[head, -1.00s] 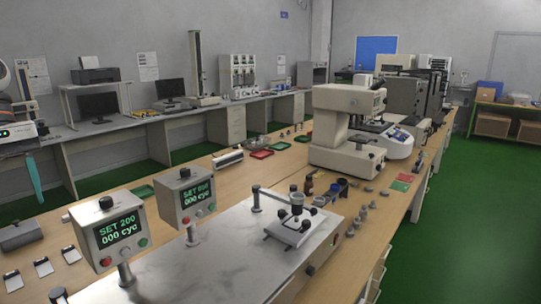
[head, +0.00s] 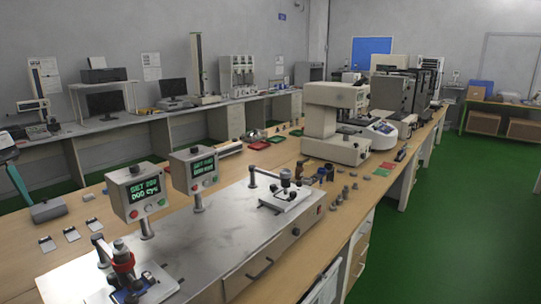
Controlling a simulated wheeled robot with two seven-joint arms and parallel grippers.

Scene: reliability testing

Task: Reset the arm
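Neither gripper is in view. A tester with a pale marbled top (head: 215,220) stands on the near wooden bench. At the near station, a second grey arm (head: 101,246) stands beside a head with a red collar (head: 123,263) over a light plate; whether this arm is raised or lowered I cannot tell. Two control boxes stand behind: the left (head: 137,190) and the right (head: 196,169), with green displays and red and green buttons.
A grey block (head: 48,210) and several small plates (head: 71,234) lie left of the tester. Small grey weights (head: 342,194) and a beige instrument (head: 335,122) stand to its right and behind. Green floor (head: 440,230) is clear at right.

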